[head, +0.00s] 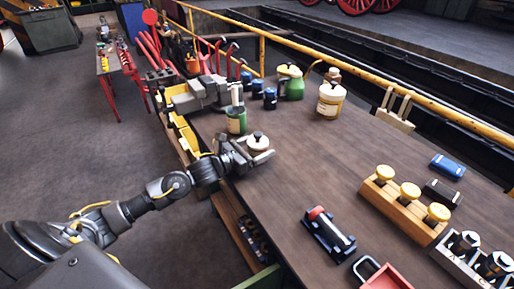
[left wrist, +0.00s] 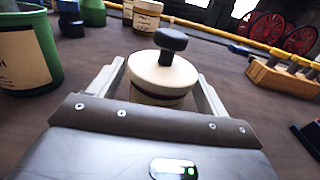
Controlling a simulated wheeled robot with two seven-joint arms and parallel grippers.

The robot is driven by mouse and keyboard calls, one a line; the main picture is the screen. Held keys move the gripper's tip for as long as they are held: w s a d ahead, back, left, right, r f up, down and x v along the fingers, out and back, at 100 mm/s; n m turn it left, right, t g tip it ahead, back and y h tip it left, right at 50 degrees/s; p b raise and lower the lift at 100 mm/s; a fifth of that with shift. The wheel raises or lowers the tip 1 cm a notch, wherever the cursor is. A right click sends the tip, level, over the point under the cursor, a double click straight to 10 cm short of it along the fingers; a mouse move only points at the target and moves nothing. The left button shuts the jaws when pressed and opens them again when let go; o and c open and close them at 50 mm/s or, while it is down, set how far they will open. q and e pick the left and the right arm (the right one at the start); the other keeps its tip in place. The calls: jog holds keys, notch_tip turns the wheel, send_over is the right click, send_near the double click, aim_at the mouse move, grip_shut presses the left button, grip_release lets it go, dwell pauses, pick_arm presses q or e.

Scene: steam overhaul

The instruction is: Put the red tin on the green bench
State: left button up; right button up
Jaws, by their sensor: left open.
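I cannot pick out a red tin for certain in either view. My left gripper (head: 262,158) is open at the near left edge of the brown worktop (head: 310,160). Its fingers stand on either side of a cream round pot with a black knob (head: 258,143). In the left wrist view the pot (left wrist: 163,75) sits between the open fingers (left wrist: 160,85), with its lower part hidden by the gripper body. A green cabinet-like bench (head: 48,32) stands far off at the upper left. My right gripper is not in view.
A green tin (head: 236,122) stands just behind the gripper. A red-topped dark device (head: 327,231), red tray (head: 388,278) and wooden rack (head: 400,210) are to the right. Mid-worktop is clear.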

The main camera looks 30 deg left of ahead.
pick_arm(q)
jog(key=shift+r, duration=0.2)
jog(key=b+v, duration=0.2)
jog(key=v, duration=0.9)
jog(key=shift+s+a+f, duration=0.15)
jog(key=shift+s, duration=0.1)
jog(key=shift+s+a, duration=0.1)
jog(key=shift+s, duration=0.1)
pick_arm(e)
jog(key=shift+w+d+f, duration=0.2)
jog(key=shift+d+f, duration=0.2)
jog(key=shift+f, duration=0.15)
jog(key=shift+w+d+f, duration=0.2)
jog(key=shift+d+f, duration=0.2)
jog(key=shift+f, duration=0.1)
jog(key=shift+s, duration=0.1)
